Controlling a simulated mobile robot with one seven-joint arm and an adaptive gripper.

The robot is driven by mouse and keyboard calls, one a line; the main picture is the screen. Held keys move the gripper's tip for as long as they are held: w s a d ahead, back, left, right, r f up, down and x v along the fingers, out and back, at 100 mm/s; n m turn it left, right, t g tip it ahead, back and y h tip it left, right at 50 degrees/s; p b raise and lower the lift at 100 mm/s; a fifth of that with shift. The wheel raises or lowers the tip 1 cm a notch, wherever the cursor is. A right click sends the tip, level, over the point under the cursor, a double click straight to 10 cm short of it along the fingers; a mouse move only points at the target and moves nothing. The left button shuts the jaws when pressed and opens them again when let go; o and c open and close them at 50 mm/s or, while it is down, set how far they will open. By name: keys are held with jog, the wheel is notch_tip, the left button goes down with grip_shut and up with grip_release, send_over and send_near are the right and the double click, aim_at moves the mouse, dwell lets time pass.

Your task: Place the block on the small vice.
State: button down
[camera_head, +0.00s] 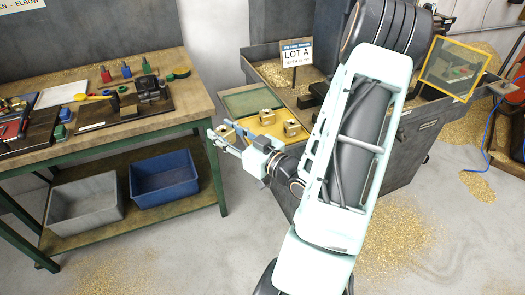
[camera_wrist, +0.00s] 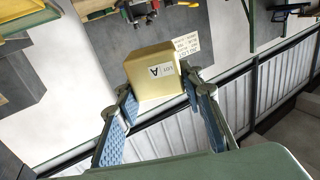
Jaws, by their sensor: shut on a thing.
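In the wrist view the block sits between the two blue-padded fingers (camera_wrist: 157,92). In the head view my gripper is in the air between the left workbench and the drilling bench, and the held block shows only as a small patch. A small dark vice (camera_head: 150,89) stands on a dark board on the left workbench, apart from my gripper and to its left.
A yellow tray (camera_head: 262,131) with several brass blocks (camera_head: 292,128) lies right of my gripper, near a LOT A sign (camera_head: 297,53). Small bottles (camera_head: 126,70) stand behind the vice. A blue bin (camera_head: 163,180) and a grey bin (camera_head: 87,205) sit on the lower shelf.

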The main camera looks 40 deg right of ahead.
jog(key=s+d+r+m+h+b, duration=0.1)
jog(key=s+d+h+b, duration=0.3)
jog(key=d, duration=0.5)
jog(key=s+d+r+m+h+b, duration=0.1)
jog(key=s+d+m+h+b, duration=0.3)
jog(key=s+d+b, duration=0.2)
jog(key=d, duration=0.2)
jog(key=shift+d, duration=0.35)
jog(key=shift+r, duration=0.1)
jog(key=w+f+b, duration=0.1)
jog(key=w+f, duration=0.2)
jog(key=w, duration=0.1)
jog(key=w+f+b, duration=0.1)
jog(key=w+f, duration=0.2)
jog(key=w, duration=0.1)
jog(key=w+a+f+b, duration=0.1)
jog(key=w+f, duration=0.1)
jog(key=w, duration=0.3)
jog(key=shift+f, duration=0.4)
jog(key=shift+w+a+f+b, duration=0.1)
jog(key=shift+w+f+b, duration=0.1)
jog(key=shift+f+b, duration=0.15)
jog(key=shift+w+f+b, duration=0.15)
jog(key=shift+f+b, duration=0.1)
jog(key=shift+f, duration=0.55)
jog(key=shift+w+f+b, duration=0.15)
jog(key=shift+f+b, duration=0.05)
jog(key=shift+f, duration=0.55)
